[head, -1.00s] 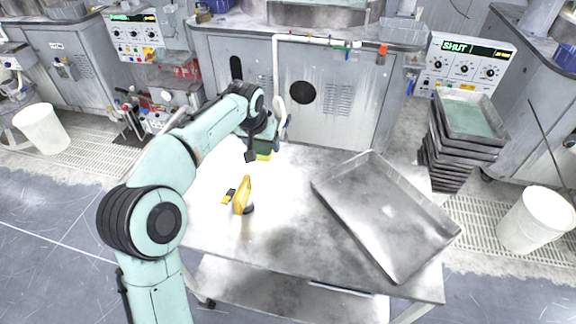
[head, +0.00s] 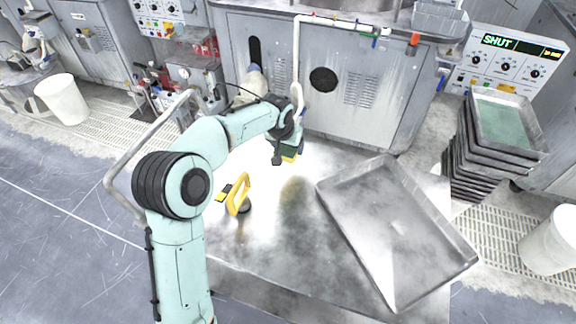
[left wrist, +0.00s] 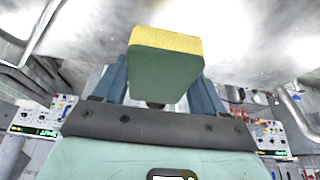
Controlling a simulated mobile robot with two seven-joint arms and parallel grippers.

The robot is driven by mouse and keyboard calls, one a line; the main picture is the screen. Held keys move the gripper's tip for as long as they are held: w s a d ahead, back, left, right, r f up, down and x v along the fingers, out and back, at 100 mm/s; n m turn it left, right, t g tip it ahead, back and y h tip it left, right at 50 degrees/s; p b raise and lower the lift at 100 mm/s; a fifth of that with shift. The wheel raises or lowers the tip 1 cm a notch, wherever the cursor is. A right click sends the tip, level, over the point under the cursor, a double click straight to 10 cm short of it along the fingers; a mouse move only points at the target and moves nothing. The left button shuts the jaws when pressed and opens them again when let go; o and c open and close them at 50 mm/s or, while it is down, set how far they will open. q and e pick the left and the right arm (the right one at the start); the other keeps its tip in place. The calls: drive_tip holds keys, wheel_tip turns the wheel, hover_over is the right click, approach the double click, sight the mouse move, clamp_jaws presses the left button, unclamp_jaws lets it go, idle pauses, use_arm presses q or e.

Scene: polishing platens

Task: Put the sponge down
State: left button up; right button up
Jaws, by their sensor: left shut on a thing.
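The sponge (left wrist: 165,60) is a block with a yellow layer and a dark green layer. In the left wrist view it sits between the two blue fingers of my left gripper (left wrist: 160,85), which is shut on it. In the head view my left gripper (head: 284,150) is over the back part of the metal table (head: 270,230), with the sponge (head: 290,157) at its tip. I cannot tell whether the sponge touches the table. My right gripper is not in view.
A large metal tray (head: 397,232) takes up the right side. Stacked trays (head: 503,125) stand beyond it. The table's middle is clear.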

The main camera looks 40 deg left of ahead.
sight(283, 154)
use_arm(q)
wheel_tip(283, 154, down, 9)
drive_tip(key=shift+r+b, duration=0.15)
drive_tip(key=shift+b, duration=0.15)
drive_tip(key=o, duration=0.9)
drive_tip(key=shift+o, duration=0.2)
drive_tip(key=shift+r, duration=0.4)
drive_tip(key=v, duration=1.1)
drive_tip(key=shift+s+d, duration=0.1)
drive_tip(key=shift+s, duration=0.15)
